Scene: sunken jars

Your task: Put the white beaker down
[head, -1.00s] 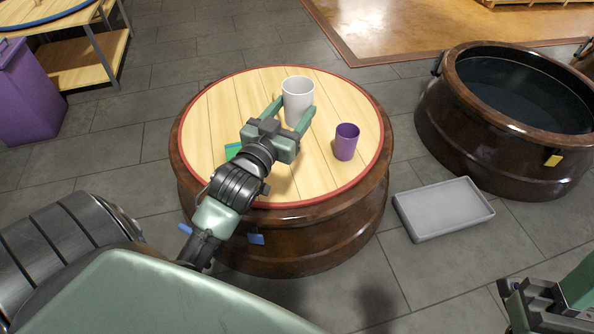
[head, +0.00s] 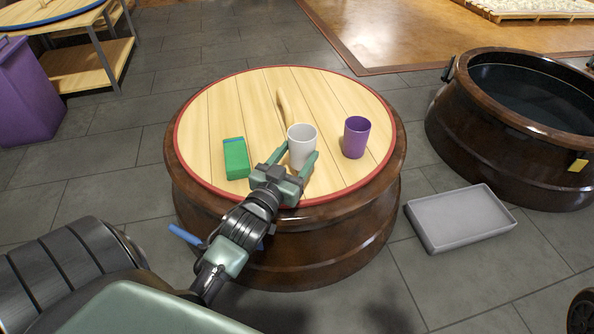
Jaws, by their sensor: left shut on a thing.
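The white beaker (head: 301,141) is upright between the fingers of my left gripper (head: 293,160), which is shut on it. They are over the front part of the round wooden lid (head: 215,105) with a red rim. I cannot tell whether the beaker's base touches the lid, since the gripper hides its lower part. My right gripper is not in view.
A purple cup (head: 356,138) stands close to the right of the beaker. A green box (head: 236,158) lies to its left, and a thin wooden piece (head: 283,104) is behind it. A grey tray (head: 462,217) lies on the floor; an open dark jar (head: 500,150) stands at right.

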